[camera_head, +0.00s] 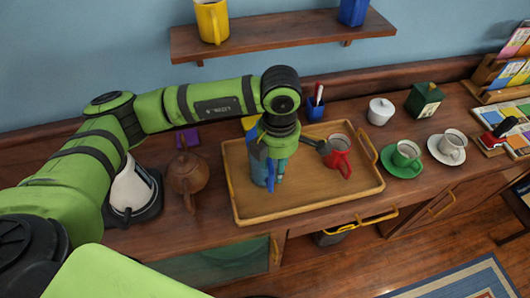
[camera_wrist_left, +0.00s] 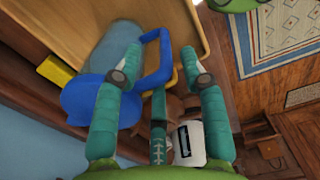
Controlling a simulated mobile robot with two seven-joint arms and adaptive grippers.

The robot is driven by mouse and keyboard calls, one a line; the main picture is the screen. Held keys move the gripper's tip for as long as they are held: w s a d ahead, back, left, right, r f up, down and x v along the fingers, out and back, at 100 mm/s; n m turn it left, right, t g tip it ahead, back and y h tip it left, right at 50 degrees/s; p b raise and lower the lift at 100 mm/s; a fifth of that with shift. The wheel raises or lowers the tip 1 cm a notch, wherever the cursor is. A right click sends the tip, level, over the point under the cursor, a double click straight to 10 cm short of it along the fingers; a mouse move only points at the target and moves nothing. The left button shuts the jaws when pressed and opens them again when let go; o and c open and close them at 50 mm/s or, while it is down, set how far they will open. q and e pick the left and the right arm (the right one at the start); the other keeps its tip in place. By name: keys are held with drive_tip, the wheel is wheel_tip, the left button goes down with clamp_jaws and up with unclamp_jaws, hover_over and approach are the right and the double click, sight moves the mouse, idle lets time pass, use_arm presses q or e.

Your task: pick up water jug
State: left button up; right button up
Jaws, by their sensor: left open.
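The water jug, a blue jug (camera_head: 258,168), stands at the left side of a wooden tray (camera_head: 310,208) in the head view. My left gripper (camera_head: 277,172) is lowered beside it and partly hides it. In the left wrist view the jug (camera_wrist_left: 88,102) lies to the left, with its blue handle (camera_wrist_left: 153,77) between the teal fingers of my left gripper (camera_wrist_left: 158,72). The fingers are spread on either side of the handle; I cannot tell whether they touch it. My right gripper is not in view.
A red jug (camera_head: 340,163) stands on the tray to the right. A brown teapot (camera_head: 186,176) and a white kettle (camera_head: 130,190) stand left of the tray. Cups on saucers (camera_head: 404,158) are to the right. A shelf (camera_head: 285,36) hangs above.

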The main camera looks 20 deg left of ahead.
sight(271, 179)
use_arm(q)
drive_tip(key=f+p, duration=0.2)
drive_tip(key=s+a+f+p, duration=0.1)
drive_tip(key=shift+s+f, duration=0.1)
drive_tip(key=shift+f, duration=0.25)
drive_tip(key=shift+w+f, duration=0.2)
drive_tip(key=shift+f, duration=1)
drive_tip(key=shift+c, duration=0.4)
clamp_jaws()
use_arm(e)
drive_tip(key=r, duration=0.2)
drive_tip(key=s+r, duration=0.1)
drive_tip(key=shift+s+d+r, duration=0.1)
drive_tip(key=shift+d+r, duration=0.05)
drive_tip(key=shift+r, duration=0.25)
